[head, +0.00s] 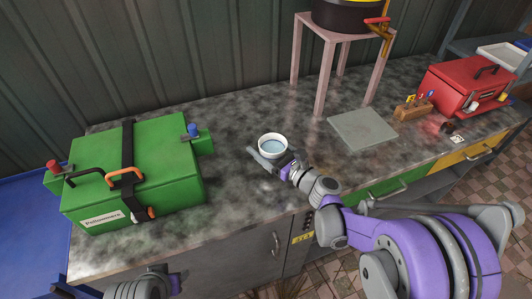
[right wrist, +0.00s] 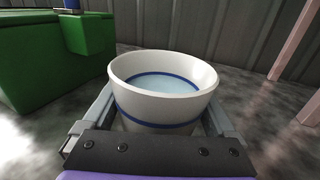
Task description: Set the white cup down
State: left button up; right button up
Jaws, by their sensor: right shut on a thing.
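The white cup (head: 272,141) is at my right gripper, low over or on the dark speckled counter (head: 240,192). In the right wrist view the cup (right wrist: 163,108) is upright, with a blue band outside, a blue ring inside and pale blue liquid in it. My right gripper (head: 266,156) is shut on the cup, one finger on each side, and also shows in the right wrist view (right wrist: 158,124). Whether the cup's base touches the counter is hidden. Part of my left arm shows at the bottom left, but its gripper is not visible.
A grey slab (head: 362,129) lies to the right, beside a pink stand (head: 322,78) holding a black pot (head: 350,15). A red box (head: 465,88) is at the far right. The counter around the cup is clear.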

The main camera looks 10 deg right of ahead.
jog(key=shift+f, duration=1.5)
jog(key=shift+f+b, duration=0.15)
jog(key=shift+b, duration=0.2)
jog(key=o, duration=1.5)
jog(key=shift+r, duration=0.25)
jog(key=v, duration=1.2)
jog(key=shift+f+b, duration=0.1)
jog(key=shift+b, duration=0.2)
